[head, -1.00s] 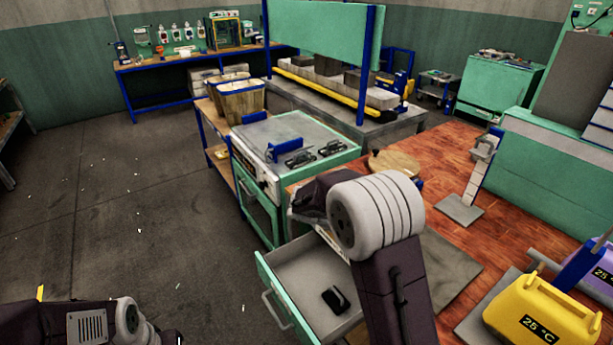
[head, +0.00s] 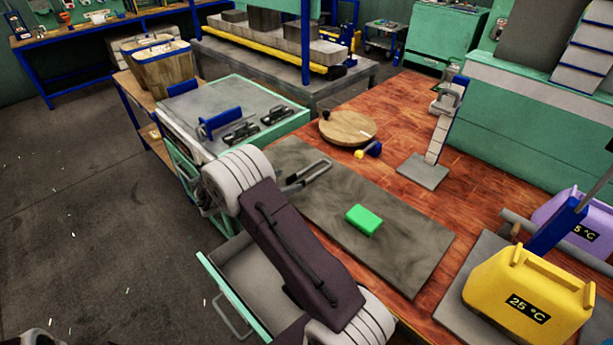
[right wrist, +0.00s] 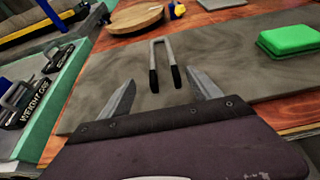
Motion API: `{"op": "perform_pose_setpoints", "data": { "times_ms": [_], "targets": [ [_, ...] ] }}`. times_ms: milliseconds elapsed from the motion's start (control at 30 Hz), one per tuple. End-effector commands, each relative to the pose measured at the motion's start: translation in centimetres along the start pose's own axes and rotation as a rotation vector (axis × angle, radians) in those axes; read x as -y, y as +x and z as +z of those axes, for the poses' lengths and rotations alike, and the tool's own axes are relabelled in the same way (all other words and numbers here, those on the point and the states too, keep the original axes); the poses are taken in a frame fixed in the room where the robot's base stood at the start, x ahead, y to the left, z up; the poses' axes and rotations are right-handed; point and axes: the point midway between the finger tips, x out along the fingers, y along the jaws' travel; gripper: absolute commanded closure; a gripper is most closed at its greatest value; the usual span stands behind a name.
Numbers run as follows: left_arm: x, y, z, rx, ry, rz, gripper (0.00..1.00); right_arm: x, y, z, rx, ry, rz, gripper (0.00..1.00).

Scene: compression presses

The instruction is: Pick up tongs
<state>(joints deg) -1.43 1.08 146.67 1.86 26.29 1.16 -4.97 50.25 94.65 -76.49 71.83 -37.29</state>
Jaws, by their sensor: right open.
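The tongs (head: 311,173) are a grey U-shape with black ends. They lie on the dark grey mat (head: 400,250), close to the stove. They also show in the right wrist view (right wrist: 163,58), with their black ends towards my gripper. My right gripper (right wrist: 160,84) is open and empty, its two fingers spread either side of the tongs' near ends, without visible contact. In the head view its fingers are mostly hidden behind my wrist.
A green block (head: 364,220) lies on the mat, right of the tongs. A round wooden board (head: 347,127) sits behind. The stove-like unit (head: 225,120) with black handled weights stands left. An open drawer (head: 245,270) is under my right arm. A yellow container (head: 530,295) stands right.

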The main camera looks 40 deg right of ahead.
Motion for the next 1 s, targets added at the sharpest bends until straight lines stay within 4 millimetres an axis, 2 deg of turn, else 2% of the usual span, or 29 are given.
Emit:
{"op": "perform_pose_setpoints", "data": {
  "times_ms": [67, 300, 567, 667, 833, 867, 1000],
  "targets": [
    [0.0, 0.1, 0.0, 0.000, 0.000, 0.000, 0.64, 0.1, 0.6, -0.1, 0.000, -0.001, -0.001, 0.27],
    [0.0, 0.5, 0.1, 0.000, 0.000, 0.000, 0.64, 0.6, 4.6, -0.2, 0.000, 0.001, -0.001, 0.27],
    [0.0, 0.5, 0.1, 0.000, 0.000, 0.000, 0.64, 0.6, 5.1, -0.1, 0.000, 0.000, 0.002, 0.27],
    [0.0, 0.5, 0.1, 0.000, 0.000, 0.000, 0.64, 0.5, 5.1, -0.1, 0.000, 0.000, 0.002, 0.50],
    [0.0, 0.5, 0.1, 0.000, 0.000, 0.000, 0.64, 0.6, 5.1, -0.1, 0.000, 0.000, 0.001, 0.97],
    [0.0, 0.5, 0.1, 0.000, 0.000, 0.000, 0.64, 0.5, 5.1, -0.1, 0.001, 0.000, 0.002, 1.00],
    [0.0, 0.5, 0.1, 0.000, 0.000, 0.000, 0.64, 0.5, 5.1, -0.1, 0.001, 0.001, 0.001, 1.00]
  ]
}}
